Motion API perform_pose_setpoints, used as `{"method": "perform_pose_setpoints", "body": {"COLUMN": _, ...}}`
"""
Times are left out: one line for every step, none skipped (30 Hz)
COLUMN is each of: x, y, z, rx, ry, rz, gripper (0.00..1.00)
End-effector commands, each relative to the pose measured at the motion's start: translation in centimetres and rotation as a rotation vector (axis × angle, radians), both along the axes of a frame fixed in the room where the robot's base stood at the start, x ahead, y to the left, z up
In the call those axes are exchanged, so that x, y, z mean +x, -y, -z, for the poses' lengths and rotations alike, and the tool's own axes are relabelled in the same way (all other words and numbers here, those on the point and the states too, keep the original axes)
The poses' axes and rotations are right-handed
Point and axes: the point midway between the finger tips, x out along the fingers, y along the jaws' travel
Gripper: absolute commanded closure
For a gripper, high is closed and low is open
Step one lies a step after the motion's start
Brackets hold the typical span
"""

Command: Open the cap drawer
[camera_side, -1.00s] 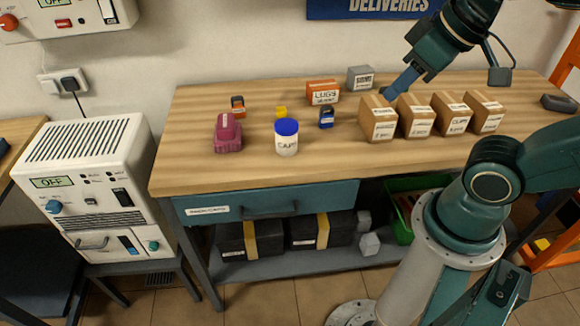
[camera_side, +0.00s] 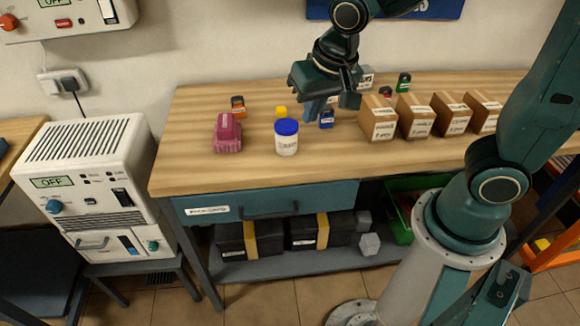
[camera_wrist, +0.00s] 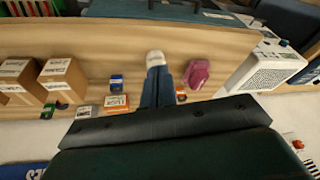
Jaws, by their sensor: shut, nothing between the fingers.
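The teal drawer (camera_side: 340,197) sits shut under the front edge of the wooden bench. It has a dark bar handle (camera_side: 270,212) and a white label (camera_side: 208,212) at its left; the label's words are too small to read surely. In the wrist view the drawer front (camera_wrist: 200,14) lies along the top. My gripper (camera_side: 313,115) is shut and empty, with blue fingers pointing down over the bench, behind and right of a white jar with a blue lid (camera_side: 286,137). It is well above and apart from the handle. The fingers (camera_wrist: 156,70) also show in the wrist view.
A maroon block (camera_side: 228,132), a small blue item (camera_side: 326,118) and a yellow one (camera_side: 281,112) stand near the gripper. Several cardboard boxes (camera_side: 379,120) line the right. Black cases (camera_side: 250,237) lie on the shelf below. The space before the drawer looks clear.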

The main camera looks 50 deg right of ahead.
Motion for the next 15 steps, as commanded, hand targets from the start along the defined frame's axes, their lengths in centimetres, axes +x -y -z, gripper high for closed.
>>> {"method": "perform_pose_setpoints", "body": {"x": 0.6, "y": -0.6, "z": 0.9, "rx": -0.003, "ry": -0.011, "rz": 0.016, "gripper": 1.0}}
{"method": "perform_pose_setpoints", "body": {"x": 1.0, "y": -0.9, "z": 1.4, "rx": -0.004, "ry": -0.016, "rz": 0.03, "gripper": 1.0}}
{"method": "perform_pose_setpoints", "body": {"x": 1.4, "y": -1.3, "z": 2.1, "rx": -0.007, "ry": -0.021, "rz": 0.048, "gripper": 1.0}}
{"method": "perform_pose_setpoints", "body": {"x": 1.7, "y": -1.6, "z": 2.6, "rx": -0.008, "ry": -0.022, "rz": 0.061, "gripper": 1.0}}
{"method": "perform_pose_setpoints", "body": {"x": 2.0, "y": -1.9, "z": 3.1, "rx": -0.01, "ry": -0.026, "rz": 0.074, "gripper": 1.0}}
{"method": "perform_pose_setpoints", "body": {"x": 2.4, "y": -2.3, "z": 3.8, "rx": -0.013, "ry": -0.029, "rz": 0.091, "gripper": 1.0}}
{"method": "perform_pose_setpoints", "body": {"x": 2.7, "y": -2.6, "z": 4.4, "rx": -0.015, "ry": -0.03, "rz": 0.104, "gripper": 1.0}}
{"method": "perform_pose_setpoints", "body": {"x": 2.9, "y": -3.0, "z": 4.9, "rx": -0.018, "ry": -0.033, "rz": 0.116, "gripper": 1.0}}
{"method": "perform_pose_setpoints", "body": {"x": 3.3, "y": -3.4, "z": 5.7, "rx": -0.022, "ry": -0.035, "rz": 0.134, "gripper": 1.0}}
{"method": "perform_pose_setpoints", "body": {"x": 3.5, "y": -3.7, "z": 6.3, "rx": -0.024, "ry": -0.036, "rz": 0.146, "gripper": 1.0}}
{"method": "perform_pose_setpoints", "body": {"x": 3.8, "y": -4.1, "z": 6.8, "rx": -0.027, "ry": -0.038, "rz": 0.158, "gripper": 1.0}}
{"method": "perform_pose_setpoints", "body": {"x": 4.0, "y": -4.4, "z": 7.6, "rx": -0.032, "ry": -0.038, "rz": 0.174, "gripper": 1.0}}
{"method": "perform_pose_setpoints", "body": {"x": 4.2, "y": -4.8, "z": 8.2, "rx": -0.036, "ry": -0.038, "rz": 0.186, "gripper": 1.0}}
{"method": "perform_pose_setpoints", "body": {"x": 4.4, "y": -5.1, "z": 8.9, "rx": -0.039, "ry": -0.04, "rz": 0.199, "gripper": 1.0}}
{"method": "perform_pose_setpoints", "body": {"x": 4.6, "y": -5.5, "z": 9.7, "rx": -0.043, "ry": -0.039, "rz": 0.213, "gripper": 1.0}}
